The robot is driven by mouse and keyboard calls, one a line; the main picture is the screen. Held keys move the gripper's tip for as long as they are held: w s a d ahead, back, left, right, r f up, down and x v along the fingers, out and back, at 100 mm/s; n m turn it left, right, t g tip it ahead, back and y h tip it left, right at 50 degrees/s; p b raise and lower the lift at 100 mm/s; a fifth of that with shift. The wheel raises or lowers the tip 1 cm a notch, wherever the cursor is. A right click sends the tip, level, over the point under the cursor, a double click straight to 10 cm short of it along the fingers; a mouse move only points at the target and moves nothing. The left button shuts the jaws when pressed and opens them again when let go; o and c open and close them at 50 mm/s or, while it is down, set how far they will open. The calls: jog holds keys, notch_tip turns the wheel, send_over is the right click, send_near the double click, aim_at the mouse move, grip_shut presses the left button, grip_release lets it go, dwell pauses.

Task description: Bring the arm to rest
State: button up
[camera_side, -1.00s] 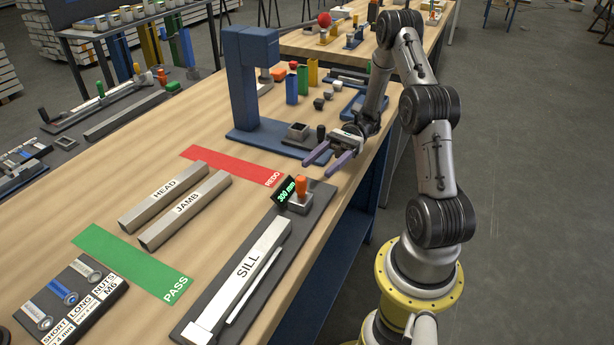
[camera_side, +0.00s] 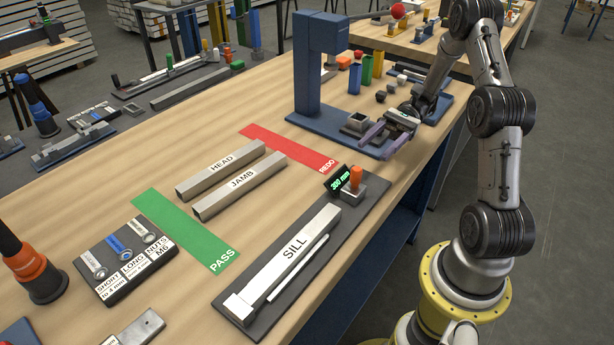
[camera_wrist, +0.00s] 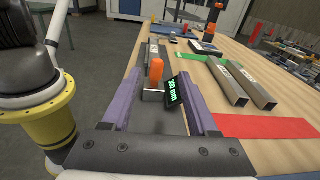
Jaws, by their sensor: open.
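My gripper (camera_side: 374,149) is open, with two purple fingers spread apart and nothing between them. It hangs above the bench beside the base of the blue press-like stand (camera_side: 320,75). In the wrist view my gripper (camera_wrist: 160,76) points along the bench towards the orange-handled gauge (camera_wrist: 155,72) and its green-lit display (camera_wrist: 174,92), which lie beyond the fingers. The same gauge (camera_side: 355,178) stands on the dark fixture plate (camera_side: 364,208) by the bar marked SILL (camera_side: 290,252). My arm is bent, reaching over the bench edge.
Bars marked HEAD (camera_side: 220,170) and JAMB (camera_side: 240,186) lie between the green PASS strip (camera_side: 180,225) and the red REDO strip (camera_side: 285,145). A hardware board (camera_side: 125,285) is at the front left. Small coloured blocks stand behind my gripper. The floor at right is clear.

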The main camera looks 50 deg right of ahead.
jog(key=s+a+r+n+g+h, duration=0.1)
jog(key=a+r+n+g+h, duration=0.35)
jog(key=a+r, duration=0.3)
jog(key=s+a+r+n+t+h, duration=0.2)
jog(key=s+a+n+t+h, duration=0.2)
jog(key=s+a+n+h, duration=0.55)
jog(key=shift+s+d+n+t+h, duration=0.1)
jog(key=shift+d+n+t+h, duration=0.8)
jog(key=shift+d+t, duration=0.5)
jog(key=shift+d+n+t+h, duration=0.7)
jog(key=shift+d+n+t, duration=0.45)
jog(key=shift+d, duration=0.3)
